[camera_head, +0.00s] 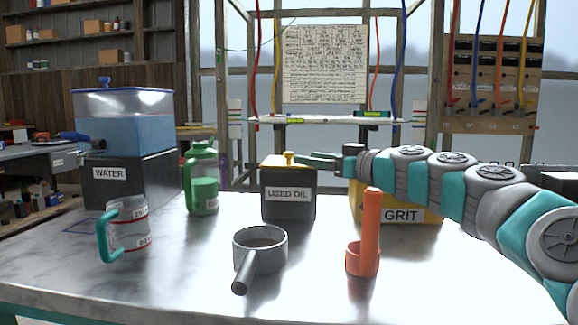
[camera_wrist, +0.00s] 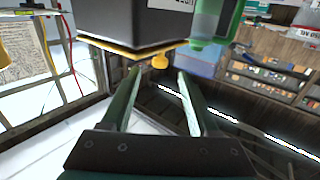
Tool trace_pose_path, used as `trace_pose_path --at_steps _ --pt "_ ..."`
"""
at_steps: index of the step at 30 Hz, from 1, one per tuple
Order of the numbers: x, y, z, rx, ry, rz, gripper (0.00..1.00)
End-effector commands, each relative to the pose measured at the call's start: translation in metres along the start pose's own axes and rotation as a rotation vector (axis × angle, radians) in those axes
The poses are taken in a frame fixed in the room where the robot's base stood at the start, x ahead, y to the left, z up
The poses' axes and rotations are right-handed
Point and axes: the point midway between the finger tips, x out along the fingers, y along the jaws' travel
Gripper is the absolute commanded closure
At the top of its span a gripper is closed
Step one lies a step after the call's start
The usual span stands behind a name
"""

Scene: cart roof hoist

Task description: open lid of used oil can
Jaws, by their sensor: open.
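In the wrist view my gripper (camera_wrist: 157,75) is open and empty. The knob (camera_wrist: 160,62) shows just beyond the fingertips, roughly in line with the gap. The can (camera_wrist: 130,20) and lid edge (camera_wrist: 125,50) appear upside down there.
On the table (camera_head: 200,285) stand a grey pan (camera_head: 258,262) and an orange scoop (camera_head: 364,260) in front, a yellow GRIT box (camera_head: 425,213) under my arm, a green jug (camera_head: 201,190) left of the can, a clear mug (camera_head: 130,235) and the WATER container (camera_head: 125,185).

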Motion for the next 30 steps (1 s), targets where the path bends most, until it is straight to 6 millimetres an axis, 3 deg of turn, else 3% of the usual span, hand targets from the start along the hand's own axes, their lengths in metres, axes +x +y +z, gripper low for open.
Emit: trace_pose_path --at_steps 9,15,27,30 --pt "0.046 0.000 -0.001 -0.002 -0.003 0.001 0.39" --pt "0.067 0.000 0.000 0.000 -0.003 0.000 0.39" --pt "0.073 0.000 0.000 -0.001 -0.001 0.000 0.39" --pt "0.073 0.000 -0.001 -0.001 -0.001 0.000 0.50"
